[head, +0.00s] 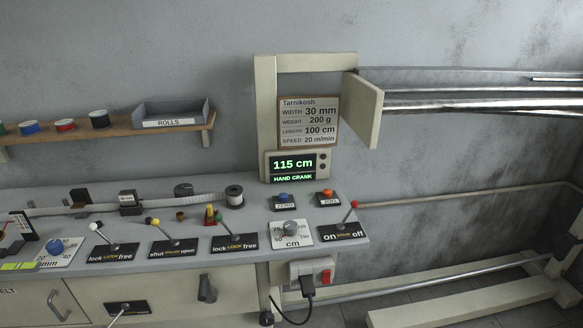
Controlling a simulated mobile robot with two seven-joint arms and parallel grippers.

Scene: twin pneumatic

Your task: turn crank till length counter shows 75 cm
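The length counter (293,164) is a green-lit display on the beige post at the back of the bench. It reads 115 cm, with HAND CRANK below. A grey handle-like part (207,288) sticks out of the bench's front panel. I cannot tell whether it is the crank. A grey knob (291,227) stands on a white dial plate marked cm, near the bench's right end. Neither of my grippers is in view.
A row of labelled levers lines the bench's front edge, including a red-tipped on/off lever (354,204). A blue button (283,197) and an orange button (327,194) sit behind the dial. A socket with a black plug (307,282) hangs below. Rails extend right.

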